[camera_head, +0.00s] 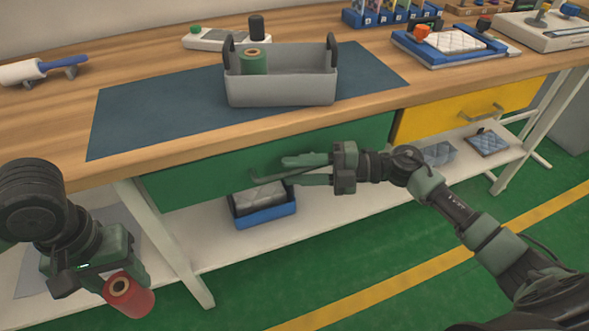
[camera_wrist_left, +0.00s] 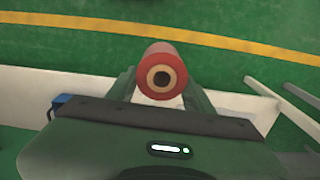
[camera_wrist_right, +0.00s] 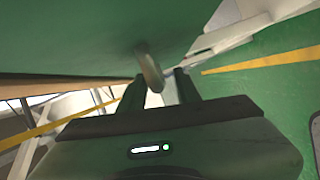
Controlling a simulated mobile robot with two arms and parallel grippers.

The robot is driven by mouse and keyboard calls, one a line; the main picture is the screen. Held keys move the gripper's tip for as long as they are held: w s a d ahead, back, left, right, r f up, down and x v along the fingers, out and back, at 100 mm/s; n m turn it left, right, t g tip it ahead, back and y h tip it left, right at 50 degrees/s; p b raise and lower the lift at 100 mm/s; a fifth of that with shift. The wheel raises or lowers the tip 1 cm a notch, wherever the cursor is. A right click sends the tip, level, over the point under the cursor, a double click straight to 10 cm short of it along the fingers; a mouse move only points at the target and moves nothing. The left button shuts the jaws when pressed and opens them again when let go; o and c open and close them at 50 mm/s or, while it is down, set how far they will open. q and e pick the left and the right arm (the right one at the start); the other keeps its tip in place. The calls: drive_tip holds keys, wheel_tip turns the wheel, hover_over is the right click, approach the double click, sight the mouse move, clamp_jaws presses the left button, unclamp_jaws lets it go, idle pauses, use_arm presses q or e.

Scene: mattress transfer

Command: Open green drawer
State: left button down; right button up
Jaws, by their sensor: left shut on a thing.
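The green drawer (camera_head: 215,172) is set under the table's front edge and looks closed. Its handle (camera_head: 262,174) sticks out from the front. My right gripper (camera_head: 291,170) is at the handle with its fingers apart. In the right wrist view the drawer handle (camera_wrist_right: 150,68) shows between the tips of my right gripper (camera_wrist_right: 158,80); I cannot tell whether they touch it. My left gripper (camera_head: 108,282) is shut on a red spool (camera_head: 132,297), away from the drawer at lower left. The red spool (camera_wrist_left: 161,73) also shows between the fingers in the left wrist view.
A grey bin (camera_head: 283,90) with a green spool (camera_head: 252,63) stands on the blue mat (camera_head: 120,115) above the drawer. A yellow drawer (camera_head: 430,117) is to the right. A blue tray (camera_head: 265,217) sits on the lower shelf, below the green drawer.

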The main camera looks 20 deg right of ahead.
drive_tip(key=shift+a, duration=0.25)
clamp_jaws()
idle(1.4)
